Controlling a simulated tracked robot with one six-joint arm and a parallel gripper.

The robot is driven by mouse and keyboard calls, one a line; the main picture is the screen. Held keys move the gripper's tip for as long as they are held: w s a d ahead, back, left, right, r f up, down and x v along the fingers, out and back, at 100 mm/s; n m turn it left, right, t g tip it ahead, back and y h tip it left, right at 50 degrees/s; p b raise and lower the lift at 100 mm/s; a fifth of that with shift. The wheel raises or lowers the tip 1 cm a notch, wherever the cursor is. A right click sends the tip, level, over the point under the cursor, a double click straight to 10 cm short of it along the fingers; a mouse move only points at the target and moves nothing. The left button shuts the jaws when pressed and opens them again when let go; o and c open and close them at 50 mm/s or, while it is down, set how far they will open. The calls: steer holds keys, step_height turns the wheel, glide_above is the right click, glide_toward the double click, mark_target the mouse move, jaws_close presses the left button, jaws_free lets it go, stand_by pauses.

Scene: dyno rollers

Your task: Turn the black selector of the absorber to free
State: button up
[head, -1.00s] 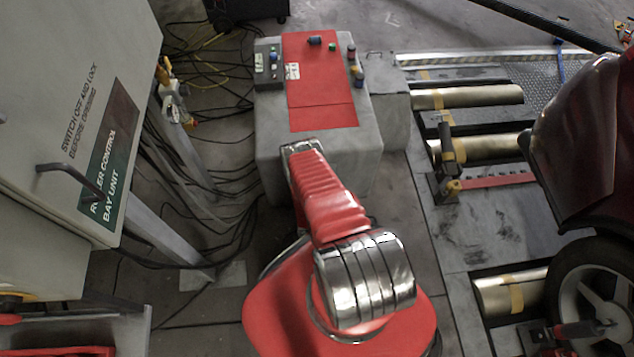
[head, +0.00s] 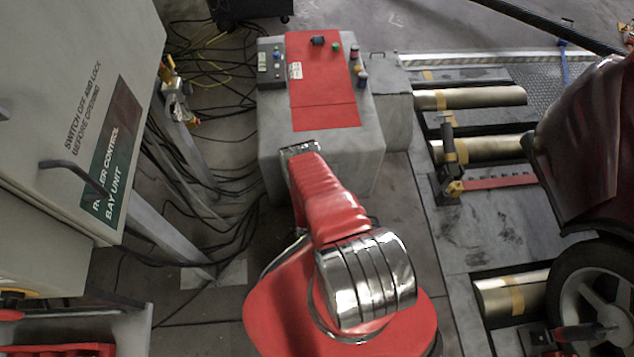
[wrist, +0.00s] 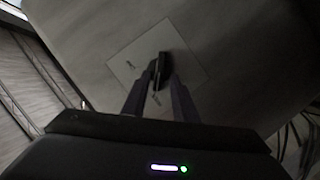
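The black selector (wrist: 163,68) stands upright in the picture on a pale square plate (wrist: 187,52) fixed to a grey face in the wrist view. Small dark marks on the plate lie left of and below the selector; I cannot read them. My gripper (wrist: 161,78) points at the selector, with one dark finger at each side of its lower part. The gap between the fingers is narrow, and I cannot tell whether they touch the selector. In the head view, my red arm reaches to the front of a grey cabinet with a red top panel (head: 325,112); gripper and selector are hidden there.
A grey roller control unit (head: 75,110) with a handle stands close at the left. Black cables (head: 235,200) run over the floor beside it. Brass rollers (head: 470,97) and a dark red car (head: 590,150) are at the right.

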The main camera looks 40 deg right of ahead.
steer(key=shift+d, duration=0.15)
steer(key=shift+s, duration=0.1)
steer(key=v, duration=1.3)
steer(key=shift+a, duration=0.4)
steer(key=shift+s, duration=0.1)
